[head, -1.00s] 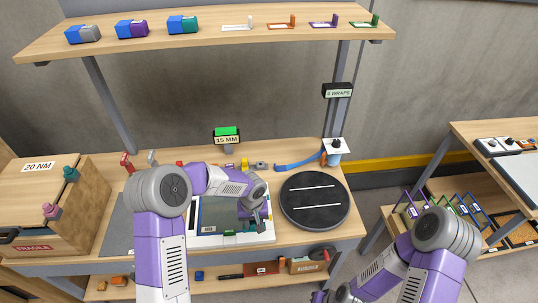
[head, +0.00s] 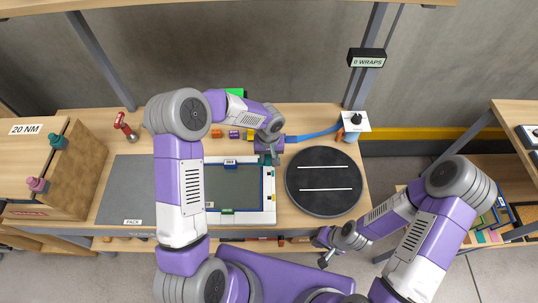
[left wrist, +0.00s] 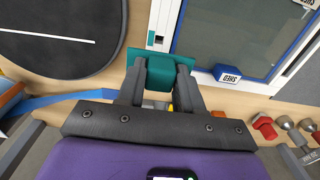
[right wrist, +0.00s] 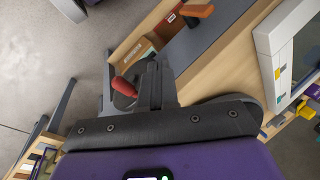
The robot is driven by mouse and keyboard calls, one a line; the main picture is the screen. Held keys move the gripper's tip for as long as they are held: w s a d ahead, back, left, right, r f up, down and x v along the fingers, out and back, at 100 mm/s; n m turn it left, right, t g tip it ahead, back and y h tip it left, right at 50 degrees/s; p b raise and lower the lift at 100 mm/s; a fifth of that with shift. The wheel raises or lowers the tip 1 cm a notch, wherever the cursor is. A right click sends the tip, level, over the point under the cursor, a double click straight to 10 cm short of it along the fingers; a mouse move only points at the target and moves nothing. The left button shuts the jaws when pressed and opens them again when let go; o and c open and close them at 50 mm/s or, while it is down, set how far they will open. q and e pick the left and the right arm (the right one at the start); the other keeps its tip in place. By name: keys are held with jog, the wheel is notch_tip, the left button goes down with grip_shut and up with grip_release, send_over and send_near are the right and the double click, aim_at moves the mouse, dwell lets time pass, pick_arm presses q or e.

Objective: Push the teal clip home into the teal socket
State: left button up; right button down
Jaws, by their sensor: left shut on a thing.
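My left gripper (head: 268,158) is over the back right corner of the white panel (head: 240,218). In the left wrist view its fingers (left wrist: 158,80) are shut on a teal block (left wrist: 160,72), which looks like the teal clip. A wider teal piece (left wrist: 133,60) shows around the block, against the white frame. I cannot tell clip from socket there, nor how deep the clip sits. My right gripper (head: 327,260) is off the table's front edge. Its fingers (right wrist: 158,75) look shut and empty.
A round dark turntable (head: 324,205) is right of the panel, and a grey mat (head: 125,190) is left. A blue SHED clip (left wrist: 228,73) is on the panel's frame. A blue strap (head: 308,136) and several small parts lie behind the panel. A wooden box (head: 75,175) stands far left.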

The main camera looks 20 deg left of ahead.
aim_at(269, 165)
pick_arm(q)
jog(key=shift+w+f+b, duration=0.1)
jog(key=shift+f+b, duration=0.1)
jog(key=shift+b, duration=0.15)
notch_tip(269, 165, down, 6)
jog(key=b, duration=0.6)
jog(key=shift+f, duration=0.2)
dwell(0.6)
jog(key=shift+f, duration=0.45)
jog(key=shift+f, duration=0.4)
jog(key=shift+f, duration=0.15)
dwell(0.4)
jog(key=shift+f, duration=0.1)
dwell(0.4)
jog(key=o, duration=1.1)
jog(key=shift+f, duration=0.1)
